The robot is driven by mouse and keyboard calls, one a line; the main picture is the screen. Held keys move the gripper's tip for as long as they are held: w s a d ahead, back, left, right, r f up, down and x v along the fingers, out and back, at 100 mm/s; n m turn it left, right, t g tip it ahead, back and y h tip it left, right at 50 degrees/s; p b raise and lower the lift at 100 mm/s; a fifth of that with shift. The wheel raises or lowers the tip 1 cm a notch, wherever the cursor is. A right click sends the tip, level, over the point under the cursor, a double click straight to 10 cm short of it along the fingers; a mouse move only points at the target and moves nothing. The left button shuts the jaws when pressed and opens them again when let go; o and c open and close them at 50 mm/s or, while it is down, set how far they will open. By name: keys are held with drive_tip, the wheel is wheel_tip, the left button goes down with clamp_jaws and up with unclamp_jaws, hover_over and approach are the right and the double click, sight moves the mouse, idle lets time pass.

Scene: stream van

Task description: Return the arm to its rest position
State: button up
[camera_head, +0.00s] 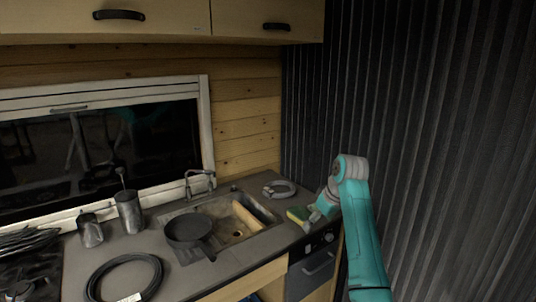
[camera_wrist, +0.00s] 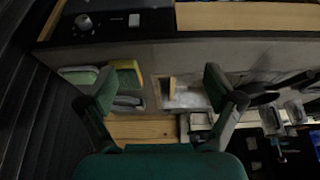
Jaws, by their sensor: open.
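My teal arm (camera_head: 357,215) rises at the right of the head view, bent at a grey joint, with its end over the right end of the counter. My gripper (camera_head: 316,211) is near the yellow-green sponge (camera_head: 297,215) in the head view; I cannot tell if they touch. In the wrist view my gripper (camera_wrist: 158,88) has its two green fingers spread wide, with nothing held between them. The sponge also shows in the wrist view (camera_wrist: 128,70), by the left finger.
The counter (camera_head: 235,265) holds a sink (camera_head: 262,217), a dark pan (camera_head: 188,228), two dark canisters (camera_head: 129,212), a grey coil (camera_head: 279,189) and a black cable coil (camera_head: 125,258). The corrugated wall (camera_head: 430,110) stands close right of my arm. Cabinets (camera_head: 160,20) hang above.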

drive_tip(key=s+f+m+t, duration=0.1)
drive_tip(key=s+f, duration=0.3)
drive_tip(key=f, duration=0.8)
drive_tip(key=s+f+m+t, duration=0.1)
drive_tip(key=s+f, duration=0.3)
drive_tip(key=f, duration=0.8)
drive_tip(key=s+d+f+m+t+h, duration=0.1)
drive_tip(key=s+f+t, duration=0.1)
drive_tip(key=s+f, duration=0.65)
drive_tip(key=s+f+m+t, duration=0.1)
drive_tip(key=s+f, duration=0.4)
drive_tip(key=s, duration=0.6)
drive_tip(key=s+d+r+m+t+h, duration=0.1)
drive_tip(key=s+t, duration=0.1)
drive_tip(key=s, duration=0.9)
drive_tip(key=s+d+r+m+t, duration=0.1)
drive_tip(key=s+r, duration=0.1)
drive_tip(key=s, duration=1)
drive_tip(key=s+r+m+t, duration=0.1)
drive_tip(key=s+r+t, duration=0.2)
drive_tip(key=s+r, duration=1.4)
drive_tip(key=shift+s+r+h, duration=0.3)
drive_tip(key=shift+s+r, duration=0.1)
drive_tip(key=shift+r, duration=0.4)
